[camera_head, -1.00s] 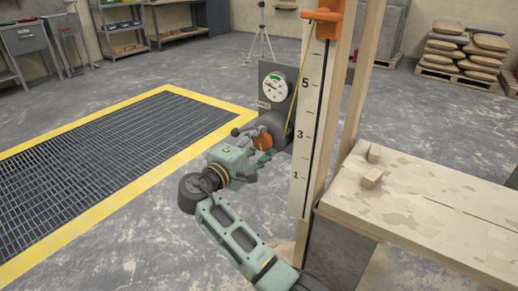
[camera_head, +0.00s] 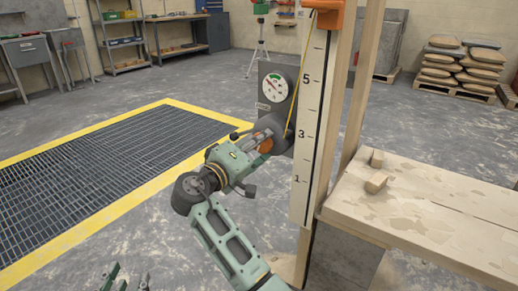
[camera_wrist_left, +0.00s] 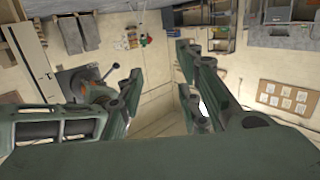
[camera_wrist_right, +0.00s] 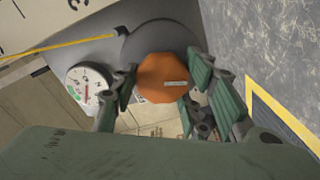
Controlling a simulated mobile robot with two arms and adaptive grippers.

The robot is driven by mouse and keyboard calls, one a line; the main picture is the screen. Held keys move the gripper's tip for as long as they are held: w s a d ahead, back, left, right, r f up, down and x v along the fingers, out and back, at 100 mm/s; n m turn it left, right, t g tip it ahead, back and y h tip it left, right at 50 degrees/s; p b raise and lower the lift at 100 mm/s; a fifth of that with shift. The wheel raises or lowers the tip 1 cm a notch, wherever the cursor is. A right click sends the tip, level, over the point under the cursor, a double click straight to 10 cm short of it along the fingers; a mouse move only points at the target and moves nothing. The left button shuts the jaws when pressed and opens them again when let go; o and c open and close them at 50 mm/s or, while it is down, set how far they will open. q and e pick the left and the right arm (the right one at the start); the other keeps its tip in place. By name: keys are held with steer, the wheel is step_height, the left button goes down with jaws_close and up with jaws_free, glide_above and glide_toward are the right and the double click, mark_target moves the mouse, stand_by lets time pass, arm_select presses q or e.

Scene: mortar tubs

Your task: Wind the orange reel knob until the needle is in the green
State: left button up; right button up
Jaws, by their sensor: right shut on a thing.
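The orange reel knob (camera_head: 266,145) sits on the front of a dark round reel (camera_head: 276,129) fixed to the upright post. My right gripper (camera_head: 260,143) is shut on the knob; in the right wrist view the octagonal knob (camera_wrist_right: 163,78) lies between the fingers. A round white gauge (camera_head: 274,88) with a green arc sits on a grey plate above the reel. It also shows in the right wrist view (camera_wrist_right: 88,86); its needle is too small to read surely. My left gripper (camera_head: 125,281) is low at the left, open and empty in the left wrist view (camera_wrist_left: 160,65).
A yellow cord (camera_head: 298,75) runs from an orange bracket (camera_head: 327,14) down to the reel, beside a numbered white scale board (camera_head: 308,150). A wooden bench (camera_head: 430,210) with small wooden blocks stands right. A yellow-edged floor grate (camera_head: 90,165) lies left.

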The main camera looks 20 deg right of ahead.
arm_select(q)
steer(key=shift+w+d+r+t, duration=0.15)
steer(key=shift+r+t, duration=0.35)
steer(key=shift+r, duration=0.5)
arm_select(e)
steer(key=shift+r, duration=0.25)
steer(key=o, duration=1.1)
steer(key=shift+o, duration=0.2)
steer(key=shift+f, duration=0.1)
